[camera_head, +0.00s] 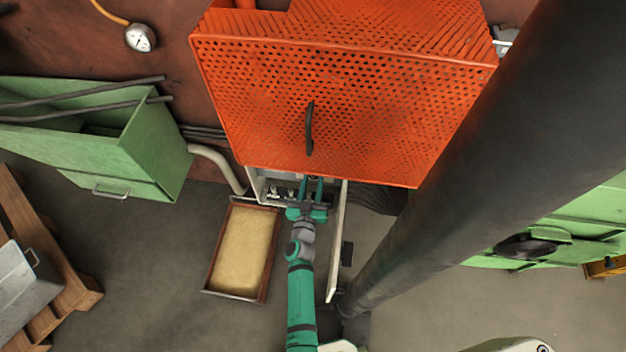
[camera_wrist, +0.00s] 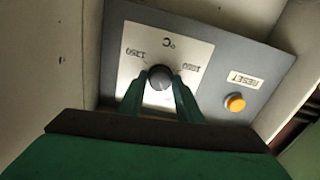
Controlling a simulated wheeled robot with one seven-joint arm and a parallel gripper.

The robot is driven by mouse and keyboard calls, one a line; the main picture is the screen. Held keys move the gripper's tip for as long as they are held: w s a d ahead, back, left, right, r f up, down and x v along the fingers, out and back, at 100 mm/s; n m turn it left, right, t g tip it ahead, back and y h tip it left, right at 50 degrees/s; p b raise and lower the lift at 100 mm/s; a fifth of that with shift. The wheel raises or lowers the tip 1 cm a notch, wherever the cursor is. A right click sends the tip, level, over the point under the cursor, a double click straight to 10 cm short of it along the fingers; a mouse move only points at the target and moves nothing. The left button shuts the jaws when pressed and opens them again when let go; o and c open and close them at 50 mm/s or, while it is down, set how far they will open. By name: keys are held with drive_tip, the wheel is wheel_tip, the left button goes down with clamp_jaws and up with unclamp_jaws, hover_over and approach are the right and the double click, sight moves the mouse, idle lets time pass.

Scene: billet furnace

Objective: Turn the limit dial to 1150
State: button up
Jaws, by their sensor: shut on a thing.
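The dial's pointer mark cannot be made out. In the head view, my gripper (camera_head: 314,184) reaches into the open control cabinet (camera_head: 254,184) below the orange guard; the dial is hidden there.
An orange RESET button (camera_wrist: 235,103) sits beside the dial. The open cabinet door (camera_head: 337,245) stands right of my arm. An orange perforated guard (camera_head: 370,110) overhangs the cabinet. A sand-filled tray (camera_head: 241,250) lies on the floor at left. A thick dark pipe (camera_head: 480,150) crosses at right.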

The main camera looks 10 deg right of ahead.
drive_tip(key=shift+n, duration=0.4)
drive_tip(key=shift+w+a, duration=0.1)
drive_tip(key=shift+a, duration=0.05)
drive_tip(key=o, duration=1)
drive_tip(key=shift+d, duration=0.2)
drive_tip(key=v, duration=1.1)
drive_tip(key=shift+d, duration=0.1)
